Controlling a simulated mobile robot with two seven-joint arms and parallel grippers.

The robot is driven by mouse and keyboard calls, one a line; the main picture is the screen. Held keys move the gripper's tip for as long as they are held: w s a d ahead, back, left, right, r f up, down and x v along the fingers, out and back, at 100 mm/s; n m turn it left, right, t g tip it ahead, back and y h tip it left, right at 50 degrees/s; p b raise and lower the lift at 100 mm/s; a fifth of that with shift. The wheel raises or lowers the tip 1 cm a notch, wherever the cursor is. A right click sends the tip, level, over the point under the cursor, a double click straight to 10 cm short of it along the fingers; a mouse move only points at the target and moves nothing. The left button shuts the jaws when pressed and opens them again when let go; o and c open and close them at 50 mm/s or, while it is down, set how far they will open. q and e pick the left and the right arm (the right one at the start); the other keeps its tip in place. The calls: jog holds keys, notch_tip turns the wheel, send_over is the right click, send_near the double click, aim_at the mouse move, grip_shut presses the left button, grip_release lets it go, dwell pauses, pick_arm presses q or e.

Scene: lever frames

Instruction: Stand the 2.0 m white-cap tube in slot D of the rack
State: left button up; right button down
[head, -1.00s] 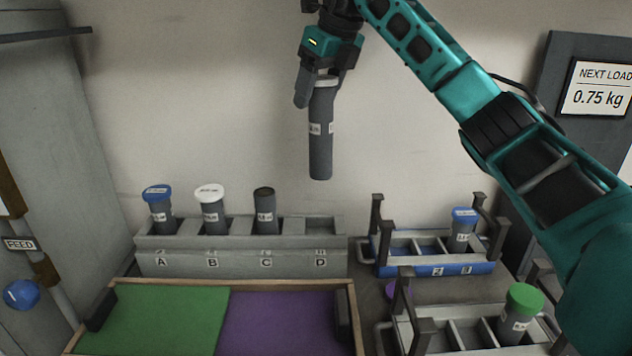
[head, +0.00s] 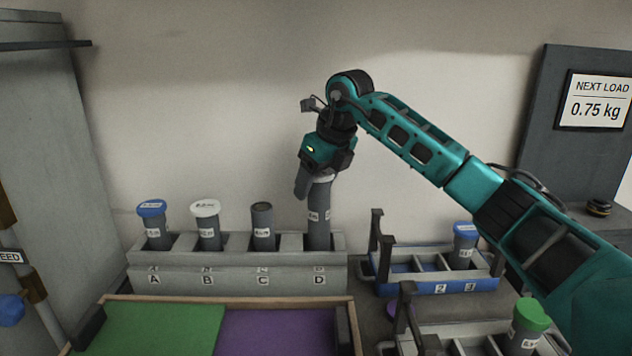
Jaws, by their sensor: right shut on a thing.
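My right gripper (head: 318,172) is shut on the top of a grey tube (head: 318,218) with a white rim just showing at its cap. The tube is near upright and its lower end is inside slot D of the grey rack (head: 225,282); whether it touches the slot floor is hidden. Slot A holds a blue-cap tube (head: 156,226), slot B a white-cap tube (head: 206,226), and slot C a dark-topped tube (head: 263,228). The label on the held tube is too small to read. My left gripper is not in view.
A blue rack (head: 436,286) with a blue-cap tube (head: 465,246) stands right of the grey rack. A paler rack with a green-cap tube (head: 523,326) is in front of it. A tray with green (head: 150,328) and purple (head: 275,330) halves lies in front. A sign (head: 597,99) reads 0.75 kg.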

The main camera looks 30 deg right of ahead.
jog(key=shift+r, duration=0.15)
jog(key=shift+c, duration=1)
grip_release()
jog(key=p+v, duration=0.1)
jog(key=v, duration=1.1)
jog(key=shift+s, duration=0.1)
